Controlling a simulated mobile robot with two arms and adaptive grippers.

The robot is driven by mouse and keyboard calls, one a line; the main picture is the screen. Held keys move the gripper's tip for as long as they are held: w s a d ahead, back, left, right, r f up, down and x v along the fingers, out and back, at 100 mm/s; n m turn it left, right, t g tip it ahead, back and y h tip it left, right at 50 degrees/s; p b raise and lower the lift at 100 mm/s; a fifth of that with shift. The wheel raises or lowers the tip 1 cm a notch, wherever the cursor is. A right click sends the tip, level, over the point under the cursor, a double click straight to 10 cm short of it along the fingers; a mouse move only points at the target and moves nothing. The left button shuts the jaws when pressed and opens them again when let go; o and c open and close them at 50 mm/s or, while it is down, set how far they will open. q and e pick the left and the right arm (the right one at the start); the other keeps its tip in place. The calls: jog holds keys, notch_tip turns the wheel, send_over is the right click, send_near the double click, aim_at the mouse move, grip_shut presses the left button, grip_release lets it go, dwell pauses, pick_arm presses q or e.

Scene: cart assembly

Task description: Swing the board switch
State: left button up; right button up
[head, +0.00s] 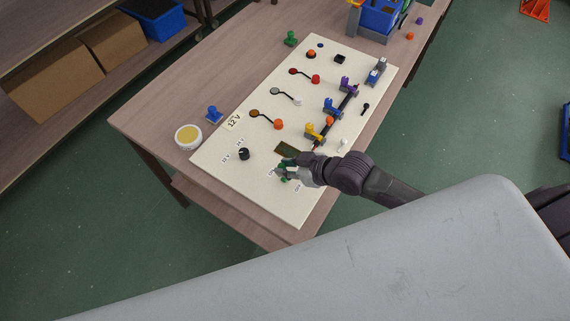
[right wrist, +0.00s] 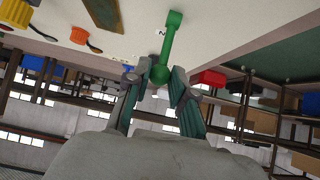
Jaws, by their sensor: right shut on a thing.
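The white board (head: 225,164) lies on the wooden table. My right gripper (head: 288,171) reaches over the near end of the board. The green board switch (head: 284,180) is mostly covered by the fingers in the head view. In the right wrist view the switch is a green lever (right wrist: 170,38) with a round knob at its free end. My right gripper (right wrist: 158,82) is shut on that knob, with one finger on each side. Small labels stand beside the switch, too small to read surely. My left gripper is not in view.
A black knob (head: 244,154) and a dark display panel (head: 287,148) sit close to my right gripper. Yellow, blue and purple clamps stand farther up the board. A white round tub (head: 188,137) and a blue piece (head: 214,113) stand on the table left of the board.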

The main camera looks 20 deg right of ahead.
jog(key=shift+s+d+p, duration=0.3)
jog(key=shift+s+d, duration=0.15)
jog(key=shift+s, duration=0.1)
jog(key=shift+s+d+f, duration=0.1)
jog(key=shift+s+d+f, duration=0.25)
jog(key=shift+s+d, duration=0.3)
jog(key=shift+s, duration=0.15)
jog(key=shift+s+d+f+p, duration=0.15)
jog(key=shift+s+d+p, duration=0.1)
jog(key=shift+s+p, duration=0.15)
jog(key=o, duration=0.9)
jog(key=shift+o, duration=0.2)
